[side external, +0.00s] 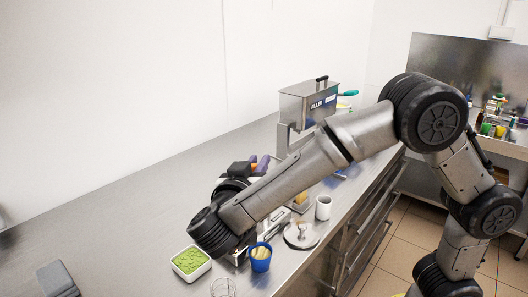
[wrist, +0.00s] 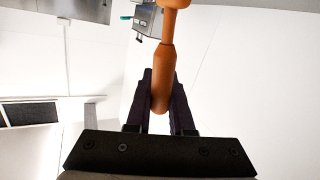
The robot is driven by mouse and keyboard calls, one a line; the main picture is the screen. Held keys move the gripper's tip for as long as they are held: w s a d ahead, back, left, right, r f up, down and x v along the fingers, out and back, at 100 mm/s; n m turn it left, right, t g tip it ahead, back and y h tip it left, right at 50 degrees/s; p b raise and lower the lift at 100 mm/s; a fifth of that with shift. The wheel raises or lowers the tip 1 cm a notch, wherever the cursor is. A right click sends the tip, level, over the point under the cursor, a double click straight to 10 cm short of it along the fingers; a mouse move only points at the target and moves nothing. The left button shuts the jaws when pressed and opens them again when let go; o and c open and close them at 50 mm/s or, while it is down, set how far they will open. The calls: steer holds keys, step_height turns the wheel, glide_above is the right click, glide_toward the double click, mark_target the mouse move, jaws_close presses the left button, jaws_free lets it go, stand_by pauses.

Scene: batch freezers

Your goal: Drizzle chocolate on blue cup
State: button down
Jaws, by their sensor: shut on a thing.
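The blue cup (side external: 260,259) stands upright on the steel counter near its front edge, with pale yellowish contents at its top. My gripper (side external: 259,163) is behind and above the counter, away from the cup and partly hidden by my arm. In the wrist view, my gripper (wrist: 160,82) is shut on an orange-brown, wood-like handle (wrist: 161,92). The handle narrows toward a wider part at the top edge, where the picture cuts it off. I cannot tell whether it carries chocolate. No chocolate is clearly visible.
A white tub of green contents (side external: 191,261) and a clear glass (side external: 223,288) are left of the cup. A round metal lid (side external: 301,235) and white mug (side external: 323,207) are right. A steel machine (side external: 308,103) stands behind. The left counter (side external: 110,235) is mostly clear.

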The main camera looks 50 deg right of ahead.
step_height(320, 180, down, 7)
steer(key=shift+a, duration=0.2)
stand_by(0.6)
steer(key=shift+w+d, duration=0.15)
steer(key=shift+d, duration=0.2)
stand_by(0.4)
steer(key=shift+a, duration=0.2)
steer(key=shift+s+a, duration=0.2)
steer(key=shift+a, duration=0.1)
steer(key=shift+s+a, duration=0.15)
steer(key=shift+a, duration=0.1)
steer(key=shift+d, duration=0.15)
steer(key=shift+w+d, duration=0.2)
steer(key=shift+d, duration=0.1)
